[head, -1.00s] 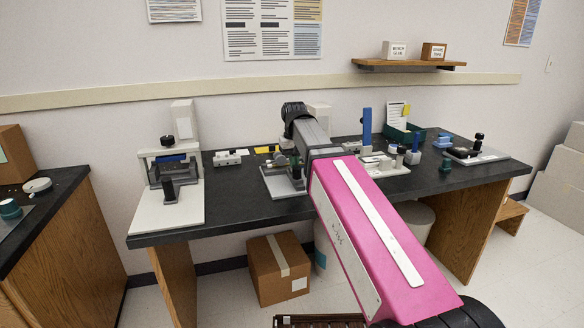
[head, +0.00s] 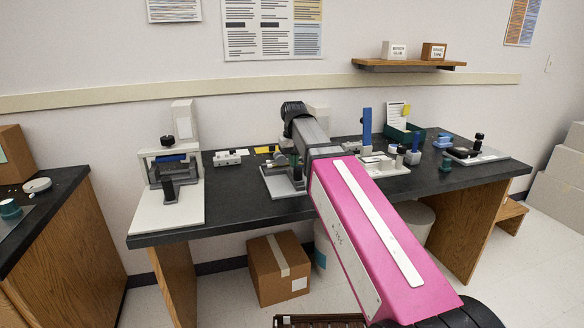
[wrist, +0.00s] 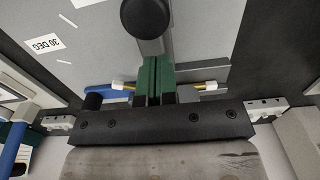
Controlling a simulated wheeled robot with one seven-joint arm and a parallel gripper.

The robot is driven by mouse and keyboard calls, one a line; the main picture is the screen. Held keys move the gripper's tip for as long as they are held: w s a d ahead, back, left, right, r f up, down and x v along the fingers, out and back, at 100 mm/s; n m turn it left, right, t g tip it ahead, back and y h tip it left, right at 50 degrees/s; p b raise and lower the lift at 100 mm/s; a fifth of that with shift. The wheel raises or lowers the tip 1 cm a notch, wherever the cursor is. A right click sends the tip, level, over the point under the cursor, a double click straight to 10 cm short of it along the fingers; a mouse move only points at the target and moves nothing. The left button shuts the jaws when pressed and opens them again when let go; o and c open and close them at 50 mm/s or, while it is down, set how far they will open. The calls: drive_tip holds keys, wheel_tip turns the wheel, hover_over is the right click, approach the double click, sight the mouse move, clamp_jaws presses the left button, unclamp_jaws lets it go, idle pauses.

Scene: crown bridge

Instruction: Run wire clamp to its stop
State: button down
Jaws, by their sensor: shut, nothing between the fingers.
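My gripper (wrist: 153,82) shows in the wrist view as two green fingers pressed together, with nothing between them. In the head view my pink and grey arm reaches over the bench and hides much of the gripper. Below the fingers is a fixture with a grey base plate (head: 284,186); in the wrist view the plate bears a "30 DEG" label (wrist: 42,43). A round black knob (wrist: 146,17) on a grey bar stands just beyond the fingertips. Yellow wire ends with white sleeves (wrist: 211,87) show on both sides of the fingers. I cannot tell whether the fingers touch the fixture.
On the dark bench (head: 235,207), a press-like fixture (head: 170,205) stands left. A white-based fixture (head: 388,168) with a blue post and a black-knobbed fixture (head: 480,157) stand right. A cardboard box (head: 279,270) is on the floor.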

wheel_tip(320, 180, up, 7)
idle(0.9)
